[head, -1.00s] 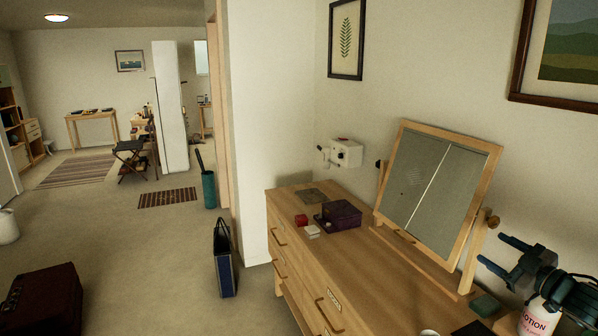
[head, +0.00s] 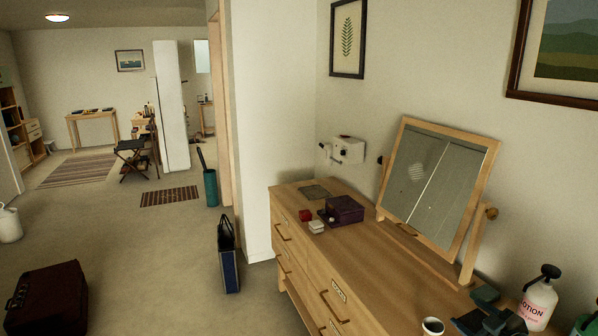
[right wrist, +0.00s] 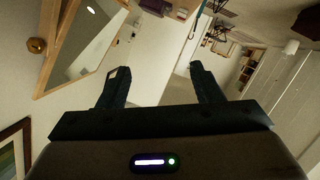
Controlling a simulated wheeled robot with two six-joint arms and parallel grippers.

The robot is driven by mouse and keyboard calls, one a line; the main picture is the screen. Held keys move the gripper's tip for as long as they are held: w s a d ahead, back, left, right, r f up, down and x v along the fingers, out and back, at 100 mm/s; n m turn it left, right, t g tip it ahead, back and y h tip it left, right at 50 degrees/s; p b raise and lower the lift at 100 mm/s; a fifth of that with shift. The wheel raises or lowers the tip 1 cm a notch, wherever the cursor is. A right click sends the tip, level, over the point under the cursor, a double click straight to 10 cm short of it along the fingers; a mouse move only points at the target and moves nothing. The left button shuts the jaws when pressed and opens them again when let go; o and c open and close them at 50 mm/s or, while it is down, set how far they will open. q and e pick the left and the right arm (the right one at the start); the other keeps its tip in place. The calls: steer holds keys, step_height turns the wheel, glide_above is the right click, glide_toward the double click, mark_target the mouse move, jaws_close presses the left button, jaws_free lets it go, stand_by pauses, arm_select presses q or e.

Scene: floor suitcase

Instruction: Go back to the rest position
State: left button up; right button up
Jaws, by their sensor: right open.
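My right gripper (head: 484,315) is low at the bottom right of the head view, beside the lotion bottle (head: 538,303) and near the dresser's right end. It is dark, and its outline blends with small dark items there. In the right wrist view my right gripper (right wrist: 158,73) is open, with its two dark fingers apart and nothing between them. Beyond the fingers that view shows the tilted mirror, pale wall and floor. My left gripper is in neither view.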

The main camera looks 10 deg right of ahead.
steer(key=s+a+f+m+g+h, duration=0.25)
steer(key=s+a+f+g, duration=0.25)
steer(key=s+a+f, duration=0.6)
steer(key=s+a+f+m+g, duration=0.25)
steer(key=s+a, duration=0.25)
steer(key=s, duration=0.4)
steer(key=s+a+f+m+g, duration=0.15)
steer(key=s+a+g, duration=0.3)
steer(key=s, duration=0.55)
steer(key=d+f+b, duration=0.3)
steer(key=f+b, duration=0.2)
steer(key=f, duration=3)
arm_select(q)
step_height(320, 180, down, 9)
steer(key=b, duration=0.4)
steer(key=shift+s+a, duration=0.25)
arm_select(e)
steer(key=s+f+g, duration=0.1)
steer(key=s+f, duration=0.8)
steer(key=f, duration=0.2)
steer(key=s+d+f+g, duration=0.1)
steer(key=s+f, duration=0.8)
steer(key=f, duration=0.3)
steer(key=shift+s, duration=0.3)
